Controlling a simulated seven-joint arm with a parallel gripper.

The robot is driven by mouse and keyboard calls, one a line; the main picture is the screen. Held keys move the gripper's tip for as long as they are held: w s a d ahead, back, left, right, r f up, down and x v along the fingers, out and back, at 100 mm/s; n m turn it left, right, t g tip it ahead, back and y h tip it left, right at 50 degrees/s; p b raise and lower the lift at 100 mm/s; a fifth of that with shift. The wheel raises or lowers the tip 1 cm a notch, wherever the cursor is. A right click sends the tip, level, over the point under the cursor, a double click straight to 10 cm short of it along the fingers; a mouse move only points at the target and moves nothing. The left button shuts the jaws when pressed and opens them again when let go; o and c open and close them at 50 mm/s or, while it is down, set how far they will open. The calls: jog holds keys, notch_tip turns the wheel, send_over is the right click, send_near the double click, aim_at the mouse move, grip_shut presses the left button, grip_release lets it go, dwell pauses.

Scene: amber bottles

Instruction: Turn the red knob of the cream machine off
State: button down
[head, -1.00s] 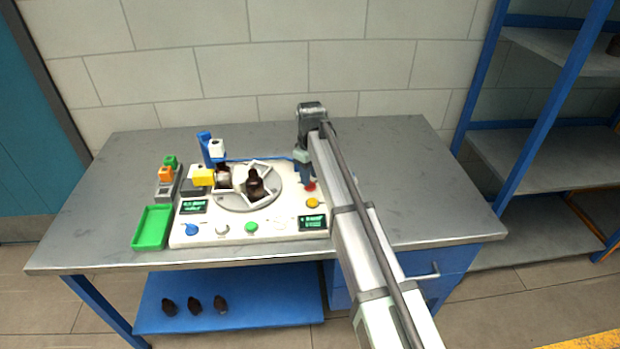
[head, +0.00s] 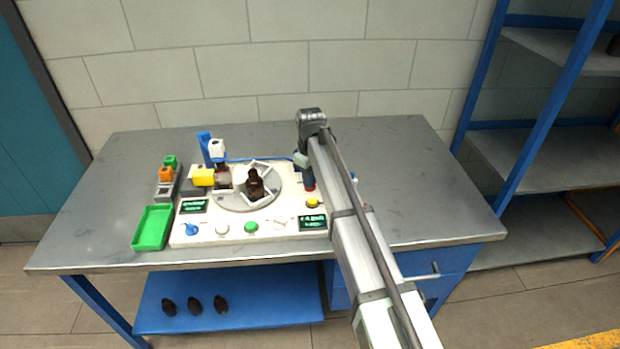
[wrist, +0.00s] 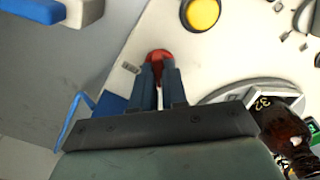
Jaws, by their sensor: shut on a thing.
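The cream machine (head: 280,230) is a flat panel on the grey workbench. Its red knob (wrist: 158,55) shows at the fingertips in the wrist view. In the head view my gripper and arm cover most of it. My gripper (wrist: 158,73) points down at the panel's right side, with its two blue-grey fingers close together around the knob's near part. In the head view my gripper (head: 309,186) stands at the panel's right, behind the yellow button (head: 312,202). The fingers are shut on the red knob. Its exact angle is hard to tell.
A round turntable (head: 240,205) with amber bottles (head: 254,184) lies left of my gripper. A blue knob, a white knob and a green button (head: 251,227) line the panel's front. A green tray (head: 153,228) is farther left. The bench right of my arm is clear.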

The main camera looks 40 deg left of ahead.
jog(key=shift+m, duration=0.4)
jog(key=m, duration=0.3)
jog(key=shift+m, duration=0.4)
jog(key=m, duration=0.9)
jog(key=shift+m, duration=2.2)
jog(key=c, duration=1.2)
grip_release()
jog(key=shift+o, duration=0.2)
